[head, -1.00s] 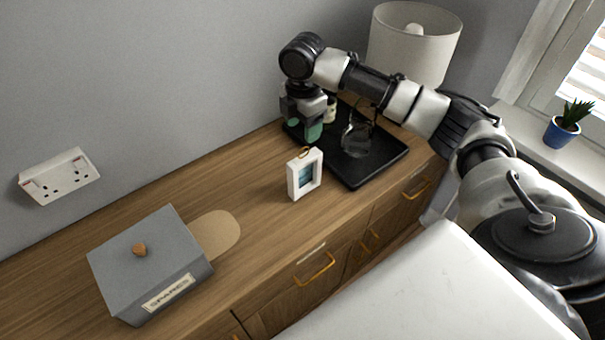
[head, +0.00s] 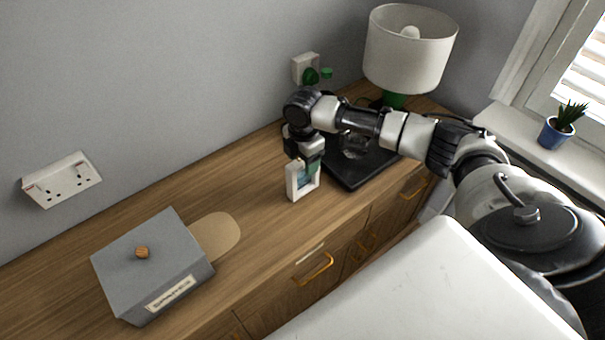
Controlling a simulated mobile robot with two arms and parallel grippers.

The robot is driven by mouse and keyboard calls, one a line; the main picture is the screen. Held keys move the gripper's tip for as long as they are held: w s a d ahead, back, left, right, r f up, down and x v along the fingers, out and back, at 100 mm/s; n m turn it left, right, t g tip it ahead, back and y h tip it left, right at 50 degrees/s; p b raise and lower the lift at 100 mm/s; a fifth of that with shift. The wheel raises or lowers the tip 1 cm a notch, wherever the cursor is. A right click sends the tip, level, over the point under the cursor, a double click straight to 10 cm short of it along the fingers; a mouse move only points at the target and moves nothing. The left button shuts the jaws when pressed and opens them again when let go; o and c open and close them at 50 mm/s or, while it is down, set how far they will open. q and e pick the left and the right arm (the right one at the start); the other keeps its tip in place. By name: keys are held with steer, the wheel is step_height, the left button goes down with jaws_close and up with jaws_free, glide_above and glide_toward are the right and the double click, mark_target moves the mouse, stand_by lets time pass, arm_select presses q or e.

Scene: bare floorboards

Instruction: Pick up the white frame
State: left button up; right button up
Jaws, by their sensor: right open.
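The white frame (head: 291,186) stands upright on the wooden sideboard, left of the black tray, with a bluish picture in it. My right gripper (head: 308,164) reaches in from the right and points down at the top of the frame. It is open, and its fingers overlap the frame's upper part in the picture. I cannot tell whether they touch it. The frame's top edge is hidden behind the gripper. My left gripper is not in view.
The black tray (head: 352,179) holds a glass jug (head: 354,146), partly behind my arm. A lamp (head: 408,50) stands at the back right. A grey lidded box (head: 150,269) and a tan oval mat (head: 217,236) lie left. The sideboard between mat and frame is clear.

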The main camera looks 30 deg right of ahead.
steer(key=shift+c, duration=0.2)
jaws_close()
steer(key=shift+r, duration=0.1)
